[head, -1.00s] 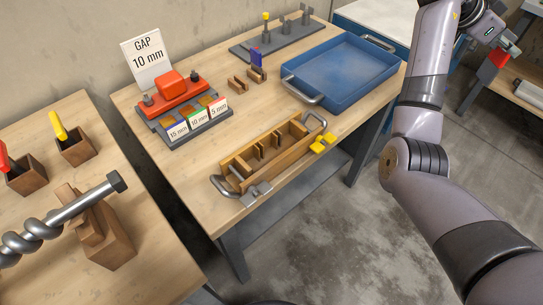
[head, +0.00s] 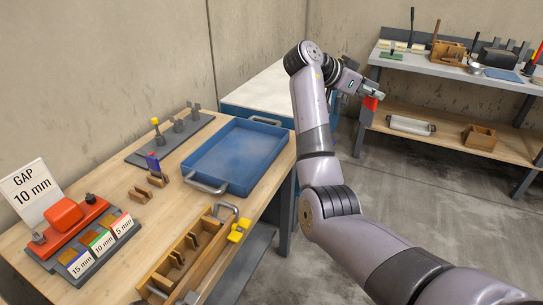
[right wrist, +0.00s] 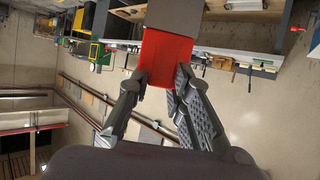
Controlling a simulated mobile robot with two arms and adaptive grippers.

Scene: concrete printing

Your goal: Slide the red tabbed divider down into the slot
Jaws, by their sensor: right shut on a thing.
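My right gripper (head: 374,95) is raised over the floor, right of the workbench, and is shut on the red tabbed divider (head: 370,103). In the right wrist view the divider's red tab (right wrist: 166,55) sits between the two fingers (right wrist: 161,77), with a grey part beyond it. The wooden mould box (head: 163,276) with upright inner dividers and metal handles lies on the bench's front edge, well left of my gripper. Its slots are too small to make out. My left gripper is not in view.
A blue tray (head: 237,155) lies on the bench, between the mould box and the wall. A red gauge block (head: 64,213) with a "GAP 10 mm" sign (head: 27,193) stands at left. A blue-tabbed piece (head: 153,161) stands behind the box. Shelving (head: 455,105) stands at far right; open floor lies between.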

